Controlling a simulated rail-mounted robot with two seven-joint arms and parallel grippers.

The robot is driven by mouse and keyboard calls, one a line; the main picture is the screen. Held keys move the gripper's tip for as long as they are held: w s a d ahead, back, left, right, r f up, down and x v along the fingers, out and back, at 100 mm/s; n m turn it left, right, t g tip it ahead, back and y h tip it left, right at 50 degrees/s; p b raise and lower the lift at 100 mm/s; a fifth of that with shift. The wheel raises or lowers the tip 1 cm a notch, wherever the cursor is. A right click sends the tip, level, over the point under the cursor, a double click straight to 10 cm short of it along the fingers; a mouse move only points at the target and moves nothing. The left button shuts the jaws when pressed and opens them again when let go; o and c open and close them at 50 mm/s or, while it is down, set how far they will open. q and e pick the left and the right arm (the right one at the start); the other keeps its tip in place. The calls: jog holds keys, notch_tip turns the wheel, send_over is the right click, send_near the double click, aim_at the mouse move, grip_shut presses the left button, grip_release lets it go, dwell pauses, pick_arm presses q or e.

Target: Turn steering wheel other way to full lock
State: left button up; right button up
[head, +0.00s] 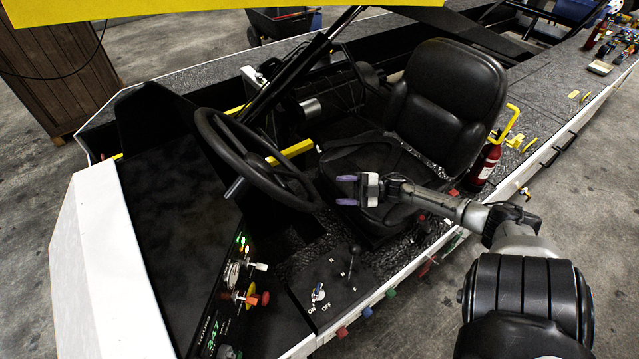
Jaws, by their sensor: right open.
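The black steering wheel (236,153) stands tilted on its column at the left of the cab, in front of the seat. My right gripper (342,190) reaches in from the right over the cab floor, near the front edge of the seat. Its purple-tipped fingers point left toward the wheel's lower right rim. It is open, holds nothing and appears apart from the rim. My left gripper is not in view. The picture does not show how far the wheel is turned.
A black seat (452,95) stands behind the wheel. A lever (353,258) and a key switch (318,293) are on the panel below my right arm. A red knob (262,299) is on the dashboard. A red extinguisher (484,168) stands beside the seat. A yellow bar (291,151) lies behind the wheel.

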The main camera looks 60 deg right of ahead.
aim_at(313, 195)
notch_tip(313, 195, down, 3)
jog(key=s+d+h, duration=0.1)
jog(key=s+d, duration=0.1)
jog(key=s, duration=0.1)
jog(key=shift+n+t, duration=0.3)
jog(key=shift+n, duration=0.1)
jog(key=p+x, duration=0.3)
jog(key=x, duration=0.9)
jog(key=shift+w+a+r+p, duration=0.15)
jog(key=shift+w+r+p, duration=0.1)
jog(key=shift+w+p, duration=0.05)
jog(key=shift+w+a, duration=0.4)
jog(key=shift+w, duration=0.15)
jog(key=shift+c, duration=0.2)
grip_shut()
